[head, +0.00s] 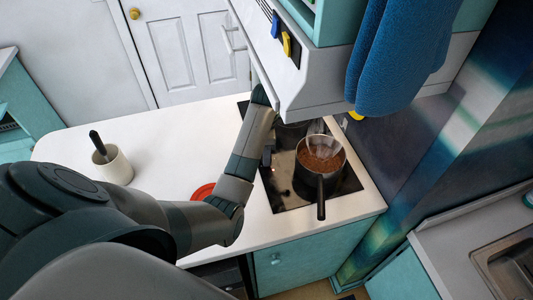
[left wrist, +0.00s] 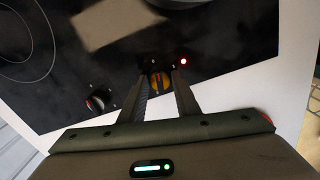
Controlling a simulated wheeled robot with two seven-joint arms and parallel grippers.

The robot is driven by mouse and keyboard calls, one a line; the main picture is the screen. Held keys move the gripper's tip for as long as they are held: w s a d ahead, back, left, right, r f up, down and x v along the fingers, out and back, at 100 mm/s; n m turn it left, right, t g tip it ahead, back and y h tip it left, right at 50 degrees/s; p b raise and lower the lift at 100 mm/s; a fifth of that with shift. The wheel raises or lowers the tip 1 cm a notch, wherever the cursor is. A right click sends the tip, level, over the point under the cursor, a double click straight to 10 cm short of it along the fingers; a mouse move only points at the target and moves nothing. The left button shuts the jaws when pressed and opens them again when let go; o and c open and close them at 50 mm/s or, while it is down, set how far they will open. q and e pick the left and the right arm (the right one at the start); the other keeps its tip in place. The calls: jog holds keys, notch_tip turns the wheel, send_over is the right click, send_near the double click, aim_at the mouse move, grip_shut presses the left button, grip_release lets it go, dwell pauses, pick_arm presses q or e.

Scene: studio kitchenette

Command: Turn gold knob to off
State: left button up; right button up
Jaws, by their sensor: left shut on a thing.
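The gold knob (left wrist: 160,80) is on the black cooktop (left wrist: 215,35), near its edge, in the left wrist view. It has a dark reddish stripe across its face. My left gripper (left wrist: 161,86) is shut on it, with one finger on each side. A small red light (left wrist: 183,61) glows just right of the knob. A second, dark and silvery knob (left wrist: 99,101) sits to the left, apart from the gripper. My right gripper is out of view.
A steaming pot (head: 321,158) with brown contents stands on the cooktop, its handle toward the front edge. A red round item (head: 203,191) and a white crock (head: 114,167) are on the counter.

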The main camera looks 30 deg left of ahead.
pick_arm(q)
jog(key=shift+r+n, duration=0.1)
jog(key=shift+n, duration=1.1)
jog(key=o, duration=1)
jog(key=shift+o, duration=0.2)
jog(key=shift+w+r, duration=0.1)
jog(key=shift+r, duration=3.6)
